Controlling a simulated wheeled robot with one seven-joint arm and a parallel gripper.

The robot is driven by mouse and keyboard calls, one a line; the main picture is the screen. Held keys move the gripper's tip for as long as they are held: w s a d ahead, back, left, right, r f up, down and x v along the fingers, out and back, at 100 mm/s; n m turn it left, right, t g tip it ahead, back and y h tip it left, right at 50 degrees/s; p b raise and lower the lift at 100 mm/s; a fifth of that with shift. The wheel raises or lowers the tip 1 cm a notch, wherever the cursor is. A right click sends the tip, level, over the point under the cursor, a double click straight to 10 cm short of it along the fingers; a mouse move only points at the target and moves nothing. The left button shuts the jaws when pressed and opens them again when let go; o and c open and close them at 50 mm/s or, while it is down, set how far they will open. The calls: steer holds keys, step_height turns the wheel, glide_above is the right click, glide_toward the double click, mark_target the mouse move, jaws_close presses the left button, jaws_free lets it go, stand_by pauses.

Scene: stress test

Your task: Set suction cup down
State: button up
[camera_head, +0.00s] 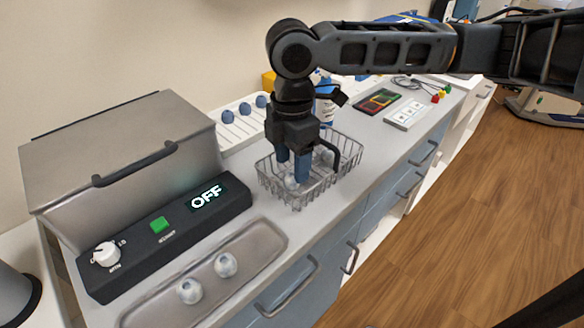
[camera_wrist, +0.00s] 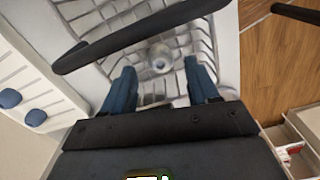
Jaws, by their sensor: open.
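A small translucent whitish suction cup (camera_head: 291,182) sits inside the wire basket (camera_head: 345,172), low and close to my gripper's fingertips. In the wrist view the cup (camera_wrist: 160,58) lies on the basket's wire floor (camera_wrist: 190,42), ahead of the gap between the fingers. My gripper (camera_head: 293,172) points down into the basket with its blue fingers apart. In the wrist view the gripper (camera_wrist: 164,88) holds nothing between its fingers. Two similar pale cups, a nearer one (camera_head: 190,290) and a farther one (camera_head: 225,265), stand in the metal tray (camera_head: 262,240).
A metal-lidded machine (camera_head: 125,150) with a black panel reading OFF stands left of the basket. A white rack (camera_head: 240,135) with blue-topped pieces is behind. A black bar (camera_wrist: 140,35) crosses the wrist view. Counter right of the basket (camera_head: 378,148) is clear.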

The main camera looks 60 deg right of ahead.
mark_target(292, 175)
step_height(292, 175, up, 9)
steer(key=shift+r, duration=0.15)
stand_by(1.5)
